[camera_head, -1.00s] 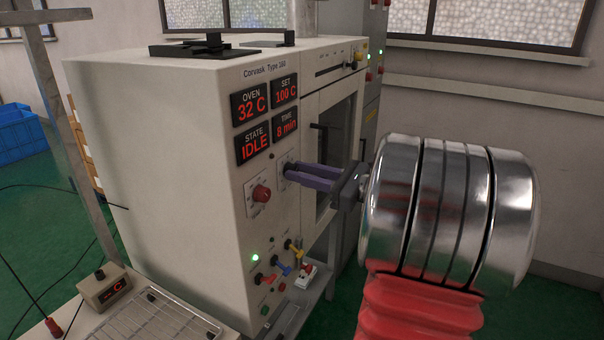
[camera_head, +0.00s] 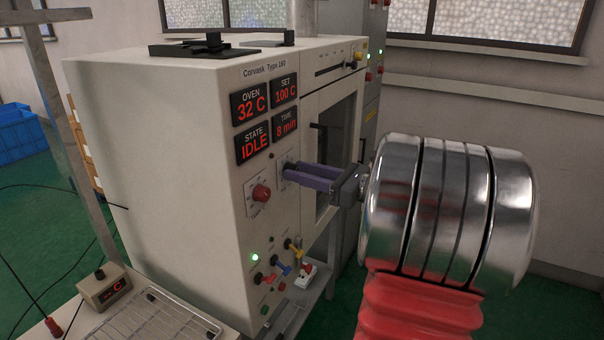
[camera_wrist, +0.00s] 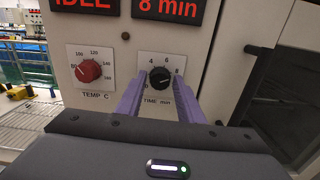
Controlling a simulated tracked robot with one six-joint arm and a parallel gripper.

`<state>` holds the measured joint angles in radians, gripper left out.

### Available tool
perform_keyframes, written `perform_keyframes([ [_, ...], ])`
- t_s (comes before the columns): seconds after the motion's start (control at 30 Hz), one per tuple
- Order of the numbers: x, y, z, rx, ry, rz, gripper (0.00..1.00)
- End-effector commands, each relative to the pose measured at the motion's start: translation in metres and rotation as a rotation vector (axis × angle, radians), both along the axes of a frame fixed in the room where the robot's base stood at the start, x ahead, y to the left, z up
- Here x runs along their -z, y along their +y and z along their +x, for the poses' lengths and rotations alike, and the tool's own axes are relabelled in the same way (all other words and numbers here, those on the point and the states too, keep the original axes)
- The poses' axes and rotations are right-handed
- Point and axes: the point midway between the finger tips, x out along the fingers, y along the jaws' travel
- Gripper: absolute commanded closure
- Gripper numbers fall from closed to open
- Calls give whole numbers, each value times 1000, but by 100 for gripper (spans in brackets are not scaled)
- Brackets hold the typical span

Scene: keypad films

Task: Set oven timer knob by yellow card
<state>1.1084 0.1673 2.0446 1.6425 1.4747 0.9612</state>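The oven timer knob (camera_wrist: 159,77) is black, on a white plate marked "TIME min" in the wrist view. My gripper (camera_wrist: 157,84) has its two purple fingers on either side of this knob, with narrow gaps showing, so it looks open. In the head view my gripper (camera_head: 287,170) reaches the panel from the right and hides the knob. The time display (camera_head: 286,125) reads 8 min. The knob's pointer is too small to read surely. No yellow card can be made out in either view.
A red temperature knob (camera_head: 261,193) sits left of the timer knob; it also shows in the wrist view (camera_wrist: 88,71). Coloured levers (camera_head: 282,268) stick out below. The oven door (camera_head: 333,150) is right of the panel. A wire rack (camera_head: 155,318) lies at front left.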

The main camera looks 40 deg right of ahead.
Motion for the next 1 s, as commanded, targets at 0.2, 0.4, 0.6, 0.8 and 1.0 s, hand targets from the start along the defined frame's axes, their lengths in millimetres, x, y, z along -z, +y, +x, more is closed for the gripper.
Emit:
perform_keyframes([
  [0.2,0,0,0,0,0,0,57],
  [0.4,0,-1,-1,1,0,-1,57],
  [0.6,0,-6,-14,3,0,-1,57],
  [0.8,0,-15,-39,4,0,0,57],
  [1.0,1,-25,-66,5,0,0,57],
])
